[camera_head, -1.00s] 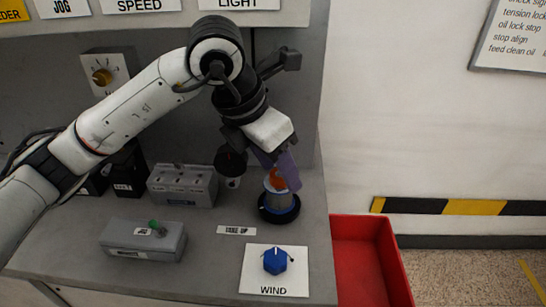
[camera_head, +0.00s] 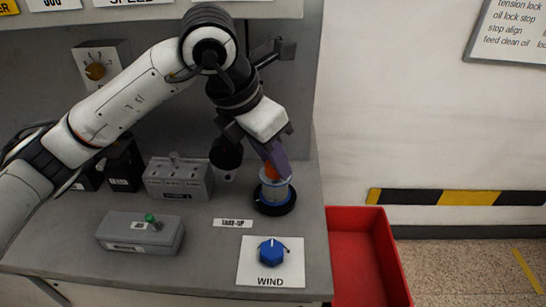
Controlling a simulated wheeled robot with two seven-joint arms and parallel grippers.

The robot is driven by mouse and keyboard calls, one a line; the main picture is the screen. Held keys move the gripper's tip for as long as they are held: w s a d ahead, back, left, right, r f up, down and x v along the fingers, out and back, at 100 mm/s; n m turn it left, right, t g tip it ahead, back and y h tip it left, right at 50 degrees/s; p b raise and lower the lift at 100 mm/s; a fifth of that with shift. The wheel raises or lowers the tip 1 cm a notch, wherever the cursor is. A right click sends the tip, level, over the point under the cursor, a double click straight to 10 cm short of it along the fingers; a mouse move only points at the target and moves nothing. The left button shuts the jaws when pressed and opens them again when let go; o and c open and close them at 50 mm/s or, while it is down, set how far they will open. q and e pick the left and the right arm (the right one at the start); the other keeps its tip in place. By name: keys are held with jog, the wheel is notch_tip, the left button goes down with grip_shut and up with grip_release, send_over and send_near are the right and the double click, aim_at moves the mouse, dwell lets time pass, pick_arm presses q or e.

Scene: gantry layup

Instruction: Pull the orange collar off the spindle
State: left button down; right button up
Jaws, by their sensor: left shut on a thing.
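The orange collar (camera_head: 271,173) shows as a small orange patch at the top of the spindle (camera_head: 274,192), a grey and blue post on a round black base with a blue ring. The spindle stands upright near the right edge of the grey bench. My left gripper (camera_head: 273,168) comes down over the top of the spindle and is shut on the orange collar. The gripper's purple-grey finger hides much of the collar, so I cannot tell how far it sits on the spindle. My right gripper is not in view.
A TAKE-UP label (camera_head: 233,223) and a blue WIND knob (camera_head: 271,252) are in front of the spindle. Grey boxes (camera_head: 178,180) and (camera_head: 140,232) stand to the left. A red bin (camera_head: 362,250) is right of the bench.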

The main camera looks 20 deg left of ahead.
aim_at(273, 170)
pick_arm(q)
jog(key=shift+r+p, duration=0.7)
jog(key=shift+r, duration=0.75)
jog(key=shift+r+p, duration=0.95)
jog(key=shift+r, duration=0.75)
jog(key=shift+f, duration=0.1)
